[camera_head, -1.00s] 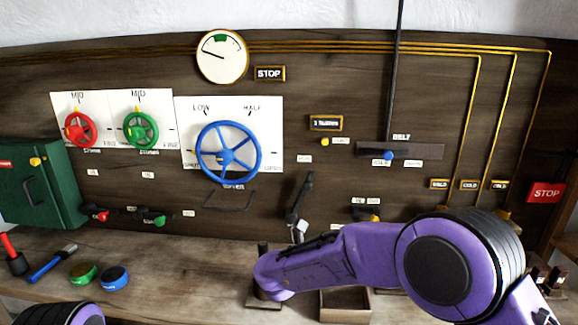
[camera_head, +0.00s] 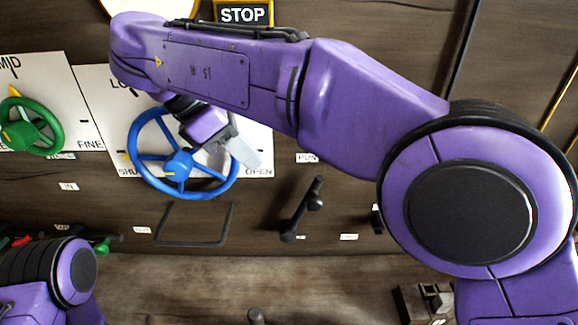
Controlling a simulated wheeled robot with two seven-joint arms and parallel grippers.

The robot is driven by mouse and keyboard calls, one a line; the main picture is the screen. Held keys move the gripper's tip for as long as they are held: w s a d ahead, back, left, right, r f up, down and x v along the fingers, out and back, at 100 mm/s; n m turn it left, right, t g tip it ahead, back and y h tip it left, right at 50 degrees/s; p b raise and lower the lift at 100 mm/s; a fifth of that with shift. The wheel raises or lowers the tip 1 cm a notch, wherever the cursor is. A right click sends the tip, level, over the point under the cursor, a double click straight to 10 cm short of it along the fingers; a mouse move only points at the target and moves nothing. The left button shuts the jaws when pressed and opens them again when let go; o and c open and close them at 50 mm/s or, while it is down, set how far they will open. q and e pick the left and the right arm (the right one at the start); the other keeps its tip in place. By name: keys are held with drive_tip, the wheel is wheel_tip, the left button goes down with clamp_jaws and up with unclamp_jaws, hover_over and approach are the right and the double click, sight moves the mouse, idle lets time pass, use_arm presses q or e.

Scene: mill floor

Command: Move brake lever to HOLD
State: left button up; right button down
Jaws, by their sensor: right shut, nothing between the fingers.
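The black brake lever (camera_head: 304,207) stands on the dark wooden wall panel, right of the blue handwheel. It tilts up and to the right, with a dark pivot at its lower end. A small RUN label (camera_head: 307,157) is above it. No HOLD label can be read. My right gripper (camera_head: 250,154) is shut and empty in front of the right rim of the blue handwheel (camera_head: 177,162), up and left of the lever and apart from it. Whether it touches the wheel cannot be told. My left arm shows at the bottom left; its gripper is out of view.
A green handwheel (camera_head: 44,138) is at the left. A thin black wire bracket (camera_head: 195,241) sticks out below the blue wheel. The STOP sign (camera_head: 243,14) is at the top, partly behind my right arm. The bench (camera_head: 190,285) below is mostly clear.

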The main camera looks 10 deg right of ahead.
approach(308, 204)
drive_tip(key=x, duration=0.6)
drive_tip(key=shift+d+f, duration=0.15)
drive_tip(key=shift+f, duration=0.05)
use_arm(q)
drive_tip(key=shift+s+f, duration=0.1)
drive_tip(key=shift+s, duration=0.2)
drive_tip(key=shift+f, duration=0.1)
use_arm(e)
drive_tip(key=shift+w+f, duration=0.1)
drive_tip(key=shift+w, duration=0.05)
